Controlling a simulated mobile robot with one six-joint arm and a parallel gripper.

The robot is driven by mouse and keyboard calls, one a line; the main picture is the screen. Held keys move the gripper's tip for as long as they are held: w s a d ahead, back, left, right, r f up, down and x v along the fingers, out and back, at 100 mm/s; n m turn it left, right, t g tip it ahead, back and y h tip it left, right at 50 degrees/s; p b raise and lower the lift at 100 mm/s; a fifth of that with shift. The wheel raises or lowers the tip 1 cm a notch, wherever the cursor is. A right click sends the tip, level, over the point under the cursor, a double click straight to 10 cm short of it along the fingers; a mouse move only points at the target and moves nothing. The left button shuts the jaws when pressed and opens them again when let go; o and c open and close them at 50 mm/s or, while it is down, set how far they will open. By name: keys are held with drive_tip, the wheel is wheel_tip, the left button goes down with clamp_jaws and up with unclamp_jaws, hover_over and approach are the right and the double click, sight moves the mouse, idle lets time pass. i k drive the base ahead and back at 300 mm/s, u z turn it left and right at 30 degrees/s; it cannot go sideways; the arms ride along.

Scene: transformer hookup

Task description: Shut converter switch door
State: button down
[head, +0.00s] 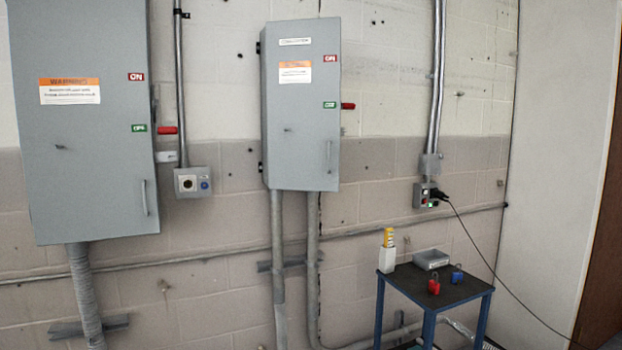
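The grey converter switch box hangs on the wall at the centre of the head view. Its door (302,150) covers the front and looks closed, with no inside showing; I cannot tell if it is latched. The door has a small handle (328,156) at its lower right and dark hinges on its left edge. It carries an orange and white warning label (295,71), a red tag and a green tag. The red lever (348,106) sticks out on the right side, level with the green tag. My gripper is not in view.
A larger grey switch box (90,170) hangs at the left, also looking closed. A blue-legged table (455,292) stands at the lower right, with a grey box (431,260) and red and blue padlocks. A black cable (490,250) runs from an outlet toward the floor.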

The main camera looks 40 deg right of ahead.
sight(303, 60)
drive_tip(key=z, duration=0.05)
drive_tip(key=i, duration=1)
drive_tip(key=u, duration=0.1)
